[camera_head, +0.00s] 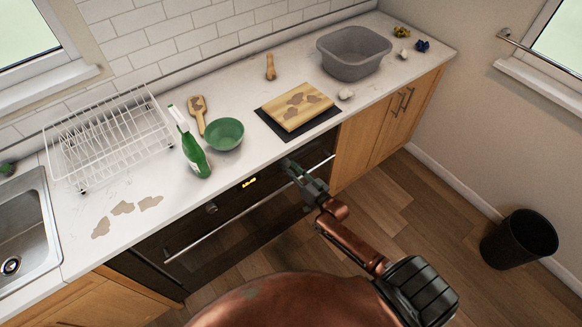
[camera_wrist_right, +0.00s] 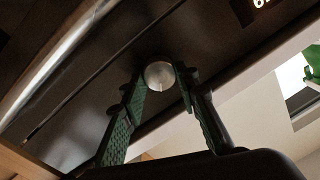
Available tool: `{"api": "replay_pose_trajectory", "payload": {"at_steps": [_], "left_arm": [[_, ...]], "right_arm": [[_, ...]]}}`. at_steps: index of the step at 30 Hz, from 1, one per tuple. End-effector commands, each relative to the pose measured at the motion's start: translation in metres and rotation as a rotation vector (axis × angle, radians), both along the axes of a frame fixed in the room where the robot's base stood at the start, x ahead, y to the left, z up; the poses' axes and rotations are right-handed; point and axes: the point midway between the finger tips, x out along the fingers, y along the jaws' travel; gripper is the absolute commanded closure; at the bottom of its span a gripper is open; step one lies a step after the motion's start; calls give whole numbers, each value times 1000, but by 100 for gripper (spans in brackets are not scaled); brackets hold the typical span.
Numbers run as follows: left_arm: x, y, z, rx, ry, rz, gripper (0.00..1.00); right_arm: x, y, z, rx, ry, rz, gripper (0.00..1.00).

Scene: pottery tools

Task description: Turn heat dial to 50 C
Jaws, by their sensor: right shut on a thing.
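The black oven (camera_head: 235,225) is built in under the counter, with a small lit display (camera_head: 249,183) on its front panel. One round dial (camera_head: 211,208) shows left of the display. My right gripper (camera_head: 292,168) is at the panel right of the display and hides the dial there. In the right wrist view that round silver dial (camera_wrist_right: 160,74) sits between the fingertips, and my right gripper is shut on it. The dial's pointer angle and markings are too small to read. The display (camera_wrist_right: 262,3) is cut off at that view's top edge. My left gripper is not in view.
The oven's long handle bar (camera_head: 230,222) runs below the panel, close to my right gripper. Above on the counter are a green bottle (camera_head: 195,155), a green bowl (camera_head: 223,134) and a cutting board (camera_head: 296,106). A black bin (camera_head: 518,240) stands on the floor.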

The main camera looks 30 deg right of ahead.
Motion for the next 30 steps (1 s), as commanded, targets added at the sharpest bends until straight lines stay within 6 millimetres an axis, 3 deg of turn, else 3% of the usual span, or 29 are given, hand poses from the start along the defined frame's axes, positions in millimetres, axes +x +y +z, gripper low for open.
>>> {"api": "replay_pose_trajectory", "payload": {"at_steps": [15,30], "left_arm": [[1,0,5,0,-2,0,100],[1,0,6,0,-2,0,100]], "right_arm": [[0,0,-2,342,28,-1,96],[0,0,-2,410,34,-1,96]]}}
